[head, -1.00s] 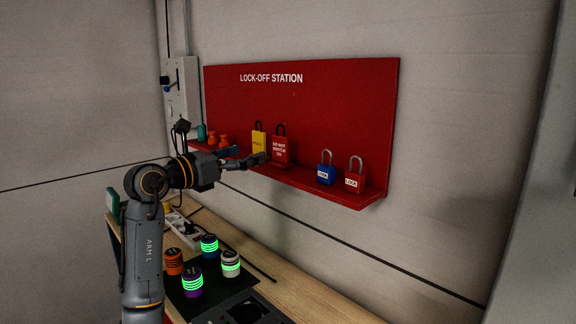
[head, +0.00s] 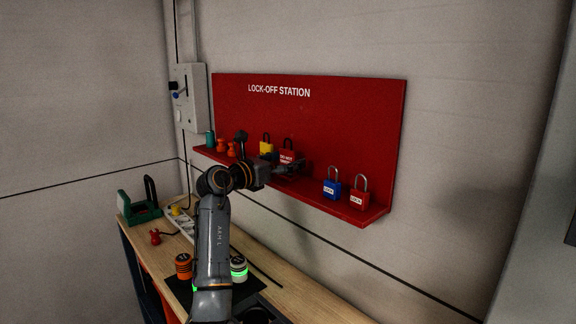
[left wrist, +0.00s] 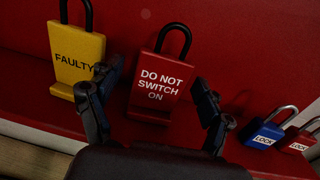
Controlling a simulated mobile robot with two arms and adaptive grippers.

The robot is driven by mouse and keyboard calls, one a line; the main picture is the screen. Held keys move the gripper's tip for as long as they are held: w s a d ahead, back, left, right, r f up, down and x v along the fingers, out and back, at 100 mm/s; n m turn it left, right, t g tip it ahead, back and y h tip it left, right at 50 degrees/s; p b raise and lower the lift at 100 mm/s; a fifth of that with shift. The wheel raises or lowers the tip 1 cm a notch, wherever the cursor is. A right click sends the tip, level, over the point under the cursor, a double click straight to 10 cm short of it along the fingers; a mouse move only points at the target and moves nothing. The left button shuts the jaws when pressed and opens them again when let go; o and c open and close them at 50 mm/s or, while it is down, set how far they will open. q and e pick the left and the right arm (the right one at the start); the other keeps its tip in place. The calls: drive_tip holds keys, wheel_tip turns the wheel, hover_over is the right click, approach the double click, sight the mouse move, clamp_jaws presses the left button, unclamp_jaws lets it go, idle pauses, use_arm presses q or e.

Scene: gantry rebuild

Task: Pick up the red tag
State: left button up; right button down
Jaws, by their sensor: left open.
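The red tag (left wrist: 161,80), marked "DO NOT SWITCH ON" with a black loop on top, stands on the red shelf of the lock-off station. In the head view the red tag (head: 287,154) is partly hidden by my left gripper (head: 290,171). In the left wrist view my left gripper (left wrist: 155,105) is open, its two fingers apart, with the red tag ahead between them. I cannot tell whether either finger touches it. My right gripper is not in view.
The yellow "FAULTY" tag (left wrist: 75,55) stands just left of the red tag. A blue padlock (head: 332,188) and a red padlock (head: 359,194) stand to the right on the shelf (head: 312,191). Orange pieces (head: 231,149) stand left. A workbench (head: 300,300) lies below.

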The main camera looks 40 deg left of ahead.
use_arm(q)
drive_tip(key=shift+w, duration=0.55)
drive_tip(key=shift+s, duration=0.15)
drive_tip(key=shift+c, duration=0.2)
drive_tip(key=c, duration=1.3)
drive_tip(key=shift+o, duration=0.2)
